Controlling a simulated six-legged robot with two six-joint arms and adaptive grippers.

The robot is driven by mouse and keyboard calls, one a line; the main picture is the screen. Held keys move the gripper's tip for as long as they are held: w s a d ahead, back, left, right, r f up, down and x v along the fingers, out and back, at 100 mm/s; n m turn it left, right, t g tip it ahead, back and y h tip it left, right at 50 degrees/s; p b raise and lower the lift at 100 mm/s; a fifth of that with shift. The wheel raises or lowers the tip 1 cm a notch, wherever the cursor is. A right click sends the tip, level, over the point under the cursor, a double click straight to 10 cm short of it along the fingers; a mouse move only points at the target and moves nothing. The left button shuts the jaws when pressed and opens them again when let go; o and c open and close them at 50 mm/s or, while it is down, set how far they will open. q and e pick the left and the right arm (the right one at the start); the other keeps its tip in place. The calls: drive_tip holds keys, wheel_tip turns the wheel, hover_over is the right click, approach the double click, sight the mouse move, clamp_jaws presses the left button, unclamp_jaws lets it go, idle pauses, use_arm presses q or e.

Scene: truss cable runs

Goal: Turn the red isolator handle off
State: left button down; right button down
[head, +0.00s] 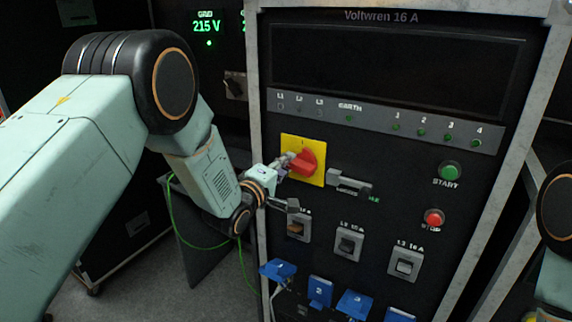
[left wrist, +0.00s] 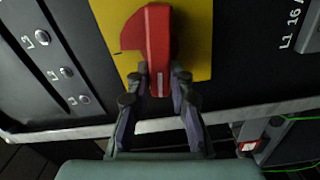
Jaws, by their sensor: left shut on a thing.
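The red isolator handle (head: 303,163) sits on a yellow plate (head: 290,145) on the front of the black "Voltwren 16 A" panel. My left gripper (head: 287,165) reaches it from the left in the head view. In the left wrist view the handle (left wrist: 158,45) runs down from the yellow plate (left wrist: 197,40), and its lower end lies between the two fingers of my left gripper (left wrist: 160,85). The fingers are shut on it. In the head view the fingers partly hide the handle's left end. My right gripper is not in view; part of my right arm shows at the right edge.
A grey latch (head: 350,185) sits right of the plate. Breaker switches (head: 348,244) and blue covers (head: 320,291) lie below. A green START button (head: 449,171) and red STOP button (head: 434,218) are at right. A green cable (head: 185,228) hangs at left.

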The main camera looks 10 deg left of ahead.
use_arm(q)
drive_tip(key=shift+f+n, duration=0.2)
drive_tip(key=shift+n, duration=0.8)
drive_tip(key=c, duration=1.2)
unclamp_jaws()
drive_tip(key=v, duration=1.2)
